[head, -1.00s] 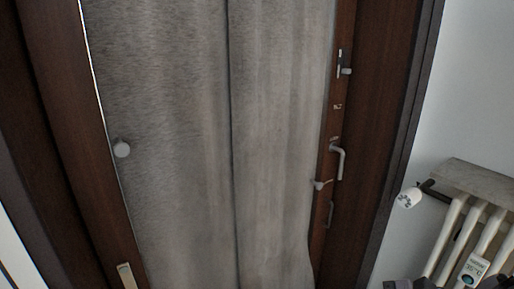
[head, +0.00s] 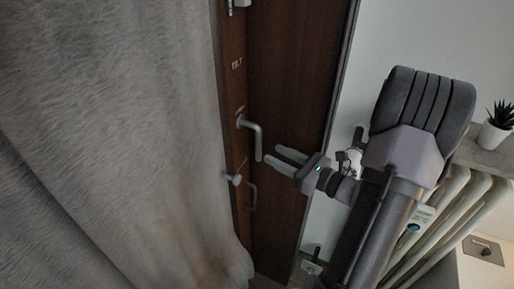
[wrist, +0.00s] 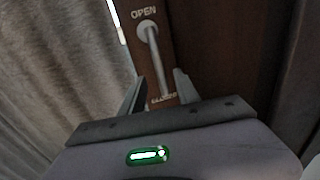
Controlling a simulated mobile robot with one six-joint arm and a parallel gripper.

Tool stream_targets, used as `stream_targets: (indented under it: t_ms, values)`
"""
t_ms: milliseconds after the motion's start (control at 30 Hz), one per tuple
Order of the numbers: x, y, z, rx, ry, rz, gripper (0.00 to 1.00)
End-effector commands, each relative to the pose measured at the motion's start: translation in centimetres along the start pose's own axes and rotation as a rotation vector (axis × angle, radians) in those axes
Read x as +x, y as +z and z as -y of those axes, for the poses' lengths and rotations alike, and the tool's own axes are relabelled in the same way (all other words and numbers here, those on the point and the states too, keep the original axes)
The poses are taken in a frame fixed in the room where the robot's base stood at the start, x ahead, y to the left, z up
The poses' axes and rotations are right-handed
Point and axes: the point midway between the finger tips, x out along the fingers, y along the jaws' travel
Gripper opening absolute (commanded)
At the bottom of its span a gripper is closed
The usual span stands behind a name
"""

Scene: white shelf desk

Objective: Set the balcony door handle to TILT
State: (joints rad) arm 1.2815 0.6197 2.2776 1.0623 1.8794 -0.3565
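The balcony door handle (head: 257,140) is a grey L-shaped lever on the brown door frame, its grip hanging down with a slight slant. It also shows in the wrist view (wrist: 154,55), below the word OPEN (wrist: 143,13); another label at its lower end is partly hidden and unreadable. The TILT label (head: 237,64) sits above the handle in the head view. My gripper (head: 270,154) is open, its fingertips close to the lever's lower end. In the wrist view its fingers (wrist: 157,90) stand apart on either side of the lever's lower part. I cannot tell whether they touch it.
A grey curtain (head: 110,140) covers the left, close to the handle. A pale knob (head: 234,179) sticks out below the handle. A radiator (head: 440,222) stands at the right, with a potted plant (head: 495,130) on the ledge above it.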

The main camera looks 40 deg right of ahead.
Motion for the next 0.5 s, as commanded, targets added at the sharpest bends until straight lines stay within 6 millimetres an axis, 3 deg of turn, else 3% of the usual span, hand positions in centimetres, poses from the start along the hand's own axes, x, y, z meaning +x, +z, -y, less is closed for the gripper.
stream_targets:
  t_ms: [100,200,500]
  values:
    - [3.1,-0.2,-0.1,-0.003,0.005,0.000,0.38]
    - [5.0,-0.1,-0.1,-0.002,0.004,0.000,0.38]
    - [7.1,0.1,0.0,-0.001,0.001,0.000,0.38]
